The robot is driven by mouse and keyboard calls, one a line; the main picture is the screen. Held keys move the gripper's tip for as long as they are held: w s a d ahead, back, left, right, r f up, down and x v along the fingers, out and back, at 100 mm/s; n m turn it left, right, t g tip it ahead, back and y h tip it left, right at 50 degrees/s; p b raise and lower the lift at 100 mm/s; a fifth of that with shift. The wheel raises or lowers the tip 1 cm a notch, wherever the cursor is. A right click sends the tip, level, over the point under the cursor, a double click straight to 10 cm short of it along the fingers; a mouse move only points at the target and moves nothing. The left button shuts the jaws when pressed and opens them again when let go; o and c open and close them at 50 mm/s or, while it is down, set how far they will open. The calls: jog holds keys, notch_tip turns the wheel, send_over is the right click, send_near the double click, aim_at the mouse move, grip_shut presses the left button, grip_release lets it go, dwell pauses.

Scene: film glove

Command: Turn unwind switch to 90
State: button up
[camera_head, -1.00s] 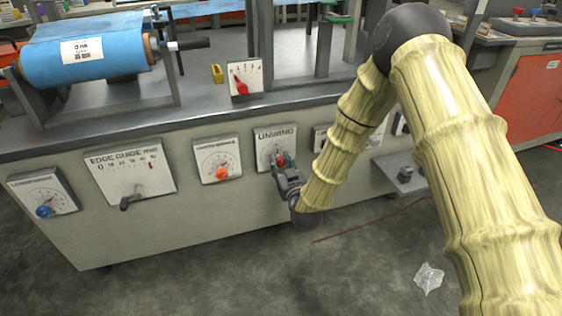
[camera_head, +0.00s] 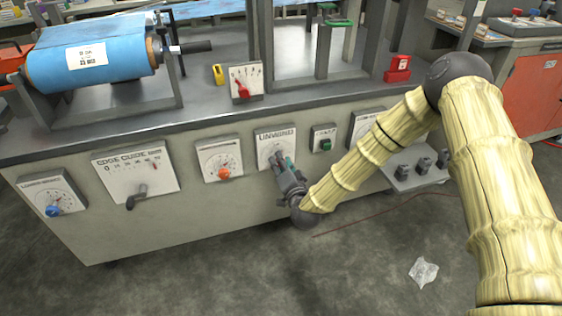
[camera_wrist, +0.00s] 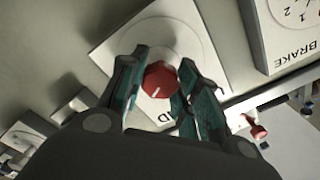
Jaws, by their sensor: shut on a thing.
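The unwind switch is a red round knob (camera_wrist: 159,79) with a white pointer line, on a white panel marked UNWIND (camera_head: 270,134). The panel is on the front of the grey machine. My gripper (camera_head: 280,162) is at this panel, reaching in from the lower right. In the wrist view my gripper (camera_wrist: 162,84) has its teal fingers on both sides of the knob, shut on it. The pointer line runs toward the lower left of the wrist view. The gripper hides the knob in the head view, and most of the panel's lettering is covered in the wrist view.
A dial with a red pointer (camera_head: 244,88) stands on the tabletop above. Crumpled plastic (camera_head: 423,271) lies on the floor.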

jog(key=m, duration=0.5)
jog(key=shift+w+d, duration=0.1)
jog(key=shift+d, duration=0.05)
jog(key=shift+m, duration=0.3)
dwell(0.3)
jog(key=o, duration=1)
jog(key=shift+d, duration=0.1)
jog(key=shift+a, duration=0.2)
jog(key=v, duration=1.2)
